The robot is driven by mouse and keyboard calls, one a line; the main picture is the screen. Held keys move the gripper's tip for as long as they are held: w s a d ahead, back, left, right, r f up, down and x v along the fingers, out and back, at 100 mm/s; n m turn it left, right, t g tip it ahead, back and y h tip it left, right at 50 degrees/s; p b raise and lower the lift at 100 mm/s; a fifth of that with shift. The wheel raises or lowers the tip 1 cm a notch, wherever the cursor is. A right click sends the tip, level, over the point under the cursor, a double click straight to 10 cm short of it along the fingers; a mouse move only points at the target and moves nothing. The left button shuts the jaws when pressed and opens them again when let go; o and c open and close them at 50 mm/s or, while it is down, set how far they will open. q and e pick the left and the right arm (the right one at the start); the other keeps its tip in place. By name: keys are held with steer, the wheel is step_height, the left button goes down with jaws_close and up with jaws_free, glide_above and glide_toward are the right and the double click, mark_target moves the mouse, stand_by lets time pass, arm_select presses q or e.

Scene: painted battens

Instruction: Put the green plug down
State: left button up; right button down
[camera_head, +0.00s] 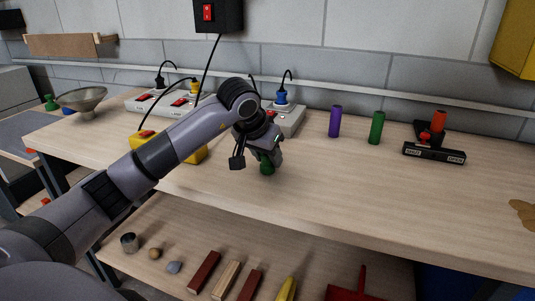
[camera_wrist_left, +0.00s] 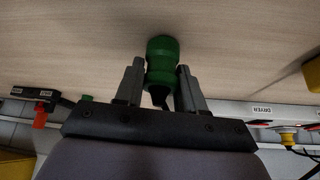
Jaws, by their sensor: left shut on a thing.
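My left gripper (camera_head: 259,157) is over the workbench, near its front edge, in the head view. It is shut on the green plug (camera_head: 267,167), which hangs below the fingers with its lower end at or just above the wood; contact is unclear. In the left wrist view the green plug (camera_wrist_left: 161,62) sits between the two fingers of the left gripper (camera_wrist_left: 158,83), with a dark cord or pin at its near end. The workbench top (camera_head: 340,185) is bare around it. My right gripper is not in view.
Power strips (camera_head: 290,118) with plugs stand behind the arm. A yellow box (camera_head: 190,152) is left of the gripper. A purple cylinder (camera_head: 335,121), a green cylinder (camera_head: 376,127) and a black labelled block (camera_head: 434,153) stand right. The front-right bench top is mostly clear, with a brown stain (camera_head: 524,213).

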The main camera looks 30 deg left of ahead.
arm_select(q)
steer(key=shift+f, duration=0.25)
steer(key=o, duration=1.2)
steer(key=shift+c, duration=0.2)
steer(key=v, duration=1.3)
steer(key=shift+w+r+p, duration=0.2)
steer(key=shift+w+p, duration=0.05)
steer(key=shift+p, duration=0.15)
